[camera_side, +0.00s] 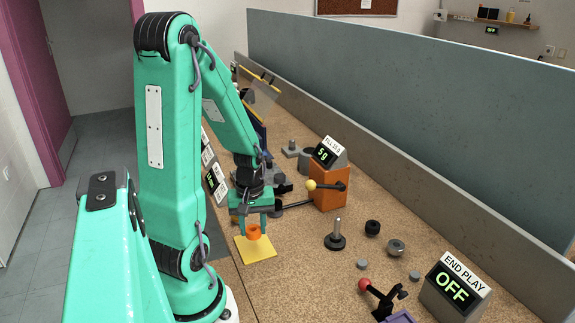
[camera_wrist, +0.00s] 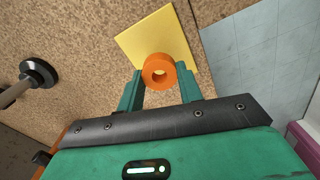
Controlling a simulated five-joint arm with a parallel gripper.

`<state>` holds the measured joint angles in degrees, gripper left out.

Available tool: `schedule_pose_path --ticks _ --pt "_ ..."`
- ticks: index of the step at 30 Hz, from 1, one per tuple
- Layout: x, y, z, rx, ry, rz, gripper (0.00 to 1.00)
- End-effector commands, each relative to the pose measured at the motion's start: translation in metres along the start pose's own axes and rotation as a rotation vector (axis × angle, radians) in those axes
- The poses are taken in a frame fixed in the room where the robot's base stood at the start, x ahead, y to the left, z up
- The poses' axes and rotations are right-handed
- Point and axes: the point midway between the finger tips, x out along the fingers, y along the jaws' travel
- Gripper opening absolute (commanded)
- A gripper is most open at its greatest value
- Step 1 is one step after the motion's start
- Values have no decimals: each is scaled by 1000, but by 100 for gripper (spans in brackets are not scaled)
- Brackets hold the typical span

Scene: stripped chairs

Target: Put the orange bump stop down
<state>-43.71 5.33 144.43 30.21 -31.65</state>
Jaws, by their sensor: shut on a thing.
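The orange bump stop (camera_wrist: 149,69) is a short ring with a hole through it. My gripper (camera_wrist: 160,84) is shut on it, with one green finger on each side. In the side view the bump stop (camera_side: 253,232) is between the fingertips of my gripper (camera_side: 254,227), over a yellow square (camera_side: 258,248) on the cork-coloured bench. The yellow square (camera_wrist: 158,34) also shows behind the ring in the wrist view. I cannot tell whether the bump stop touches the square or hangs just above it.
A black-based post (camera_side: 335,236) stands to the right, with dark knobs (camera_side: 372,228) beyond it. An orange box with a lever (camera_side: 330,192) is behind. An "END PLAY OFF" display (camera_side: 455,288) stands at the front right. The bench edge is close to the square's left.

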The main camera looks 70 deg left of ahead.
Motion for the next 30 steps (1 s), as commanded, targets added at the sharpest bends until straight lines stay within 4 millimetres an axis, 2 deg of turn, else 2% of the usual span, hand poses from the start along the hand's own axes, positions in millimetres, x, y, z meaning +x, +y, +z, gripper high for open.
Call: schedule_pose_path --ticks 10,26,27,30 --pt "29 0 1 0 -4 -2 0" --pt "35 0 1 0 -2 -1 0" --pt "36 0 1 0 -2 -1 38" --pt "35 0 1 0 -1 -1 57"
